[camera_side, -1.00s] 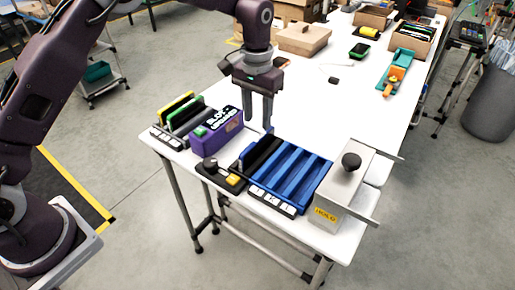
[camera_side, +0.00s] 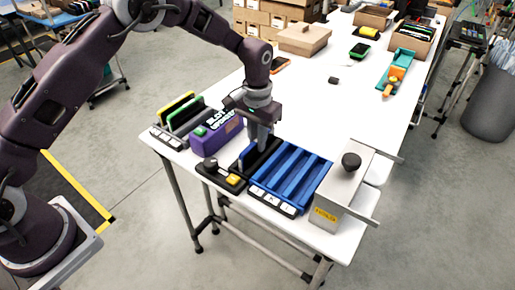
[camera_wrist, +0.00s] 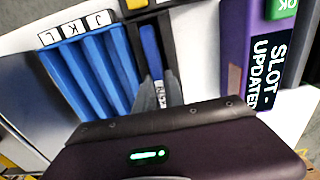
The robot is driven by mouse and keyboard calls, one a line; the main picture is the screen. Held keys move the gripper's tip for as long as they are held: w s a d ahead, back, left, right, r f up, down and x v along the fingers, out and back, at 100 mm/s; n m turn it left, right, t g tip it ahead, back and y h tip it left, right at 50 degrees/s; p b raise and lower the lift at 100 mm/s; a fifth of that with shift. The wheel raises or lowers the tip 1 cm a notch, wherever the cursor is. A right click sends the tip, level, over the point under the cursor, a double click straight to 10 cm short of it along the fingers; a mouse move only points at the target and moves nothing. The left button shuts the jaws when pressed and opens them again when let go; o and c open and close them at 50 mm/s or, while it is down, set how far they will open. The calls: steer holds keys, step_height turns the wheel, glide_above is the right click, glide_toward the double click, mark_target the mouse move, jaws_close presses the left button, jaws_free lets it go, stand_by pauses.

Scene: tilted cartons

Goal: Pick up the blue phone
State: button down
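The blue phone (camera_wrist: 150,45) stands on edge in a black slot holder (camera_wrist: 168,40), left of the purple box in the wrist view; only its narrow blue edge shows. My gripper (camera_wrist: 158,82) is at the near end of that slot. Its two grey fingers are apart, with a small pale label showing between them. In the side view my gripper (camera_side: 262,146) points down over the black slot holder, between the purple box and the blue rack. The fingers and holder largely hide the phone there, and I see no clear grip on it.
The purple box (camera_side: 207,140) stands close to the left. The blue slotted rack (camera_side: 290,172) adjoins on the right, then a grey metal box with a black knob (camera_side: 345,185). A slotted holder (camera_side: 172,135) stands at the far left. The middle of the white table (camera_side: 320,115) is mostly clear.

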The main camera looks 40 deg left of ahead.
steer(key=shift+r, duration=0.15)
step_height(320, 180, up, 9)
steer(key=shift+f, duration=0.15)
steer(key=a+r, duration=0.1)
steer(key=a, duration=0.6)
steer(key=shift+d+f, duration=0.1)
steer(key=shift+f, duration=4.3)
step_height(320, 180, up, 6)
